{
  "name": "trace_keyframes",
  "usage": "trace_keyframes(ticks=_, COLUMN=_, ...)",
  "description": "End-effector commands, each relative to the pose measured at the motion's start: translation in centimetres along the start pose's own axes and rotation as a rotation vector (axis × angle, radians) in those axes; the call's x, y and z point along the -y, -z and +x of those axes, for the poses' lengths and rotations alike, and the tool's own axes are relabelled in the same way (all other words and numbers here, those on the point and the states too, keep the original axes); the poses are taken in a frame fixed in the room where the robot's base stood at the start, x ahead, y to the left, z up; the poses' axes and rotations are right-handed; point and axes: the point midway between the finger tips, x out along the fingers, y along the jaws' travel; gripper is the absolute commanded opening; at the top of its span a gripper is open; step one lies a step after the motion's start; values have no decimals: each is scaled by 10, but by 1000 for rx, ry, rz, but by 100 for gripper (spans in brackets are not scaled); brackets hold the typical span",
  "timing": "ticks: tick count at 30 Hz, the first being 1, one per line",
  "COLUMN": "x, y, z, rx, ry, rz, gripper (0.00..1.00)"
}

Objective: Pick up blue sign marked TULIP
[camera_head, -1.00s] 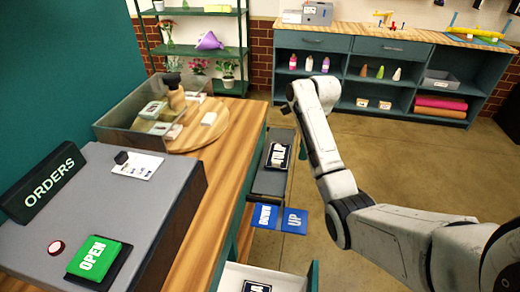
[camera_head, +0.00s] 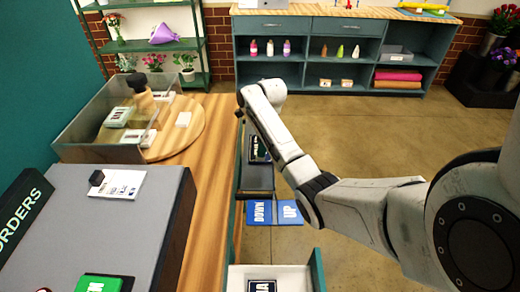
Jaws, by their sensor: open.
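A dark sign with white lettering (camera_head: 260,148) lies in the pulled-out grey drawer beside the wooden counter. The arm partly covers it, and I cannot read its word for sure. Two bright blue panels lie below it, marked DOWN (camera_head: 260,212) and UP (camera_head: 288,211). Another dark blue sign (camera_head: 262,286) lies in the lower white drawer, cut off by the bottom edge, with only an A readable. My gripper (camera_head: 240,113) shows only as a small dark tip at the arm's far end, up-left of the dark sign. It is open, and no held thing shows.
The wooden counter (camera_head: 207,165) runs along the left with a grey ORDERS console (camera_head: 100,215) and a clear bin (camera_head: 105,110). A white drawer (camera_head: 300,275) juts out at the bottom. Free floor (camera_head: 400,140) lies right of the drawers, before the back shelves.

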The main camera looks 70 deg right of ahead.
Motion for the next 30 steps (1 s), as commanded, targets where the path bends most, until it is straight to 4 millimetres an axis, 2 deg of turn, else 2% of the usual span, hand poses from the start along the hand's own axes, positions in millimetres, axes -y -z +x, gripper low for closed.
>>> trace_keyframes(ticks=7, x=2, y=2, z=34, rx=-2, ry=-2, rz=2, gripper=49)
trace_keyframes(ticks=17, x=2, y=2, z=41, rx=-1, ry=0, rz=1, gripper=49)
trace_keyframes(ticks=30, x=2, y=2, z=41, rx=-1, ry=0, rz=1, gripper=7)
